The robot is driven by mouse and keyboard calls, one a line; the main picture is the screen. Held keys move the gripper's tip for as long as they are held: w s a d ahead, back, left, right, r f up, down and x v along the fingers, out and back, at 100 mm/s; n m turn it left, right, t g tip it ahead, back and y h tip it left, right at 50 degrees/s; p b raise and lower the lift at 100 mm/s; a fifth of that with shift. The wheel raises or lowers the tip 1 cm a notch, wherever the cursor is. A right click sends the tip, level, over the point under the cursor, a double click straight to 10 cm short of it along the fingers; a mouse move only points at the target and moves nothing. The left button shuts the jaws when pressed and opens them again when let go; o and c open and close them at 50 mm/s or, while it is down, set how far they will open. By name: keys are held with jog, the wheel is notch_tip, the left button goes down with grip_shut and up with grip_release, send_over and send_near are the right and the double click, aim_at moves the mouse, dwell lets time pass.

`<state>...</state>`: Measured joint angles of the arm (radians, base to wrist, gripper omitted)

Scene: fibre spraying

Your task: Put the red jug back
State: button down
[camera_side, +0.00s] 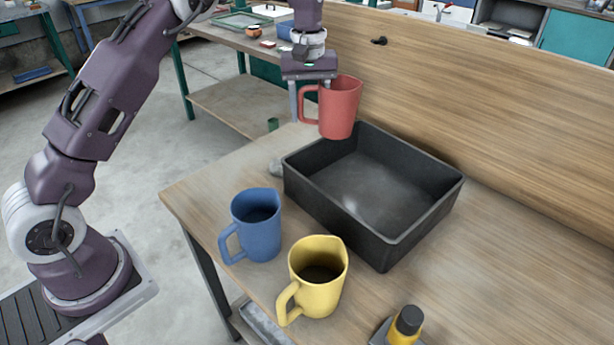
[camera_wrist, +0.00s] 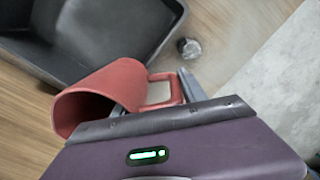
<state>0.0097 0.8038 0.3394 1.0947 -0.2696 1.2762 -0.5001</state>
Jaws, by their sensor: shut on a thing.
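The red jug (camera_side: 341,108) hangs upright in the air above the far-left corner of the black tray (camera_side: 424,221), in the side view. My gripper (camera_side: 314,98) is shut on the red jug at its handle side, with the handle pointing left. In the wrist view the red jug (camera_wrist: 108,92) shows its open rim to the left, and its handle (camera_wrist: 172,88) lies by the fingers. The black tray (camera_wrist: 60,66) is empty and sits past the jug there. How the fingers sit on the handle is partly hidden.
A blue jug (camera_side: 255,226) and a yellow jug (camera_side: 318,279) stand upright on the wooden table (camera_side: 490,262), left and in front of the tray. A yellow bottle with a black cap (camera_side: 406,326) is at the front. A wooden panel (camera_side: 480,105) rises behind the tray.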

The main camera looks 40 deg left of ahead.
jog(key=s+a+f+m, duration=0.1)
jog(key=s+a+m, duration=0.4)
jog(key=s, duration=0.6)
jog(key=s+a+m, duration=0.4)
jog(key=s+a, duration=0.2)
jog(key=s, duration=0.5)
jog(key=f, duration=1)
jog(key=shift+s+a+f, duration=0.1)
jog(key=shift+s+f, duration=0.1)
jog(key=shift+s, duration=0.2)
jog(key=shift+f, duration=0.2)
jog(key=c, duration=0.6)
grip_release()
jog(key=shift+c, duration=0.2)
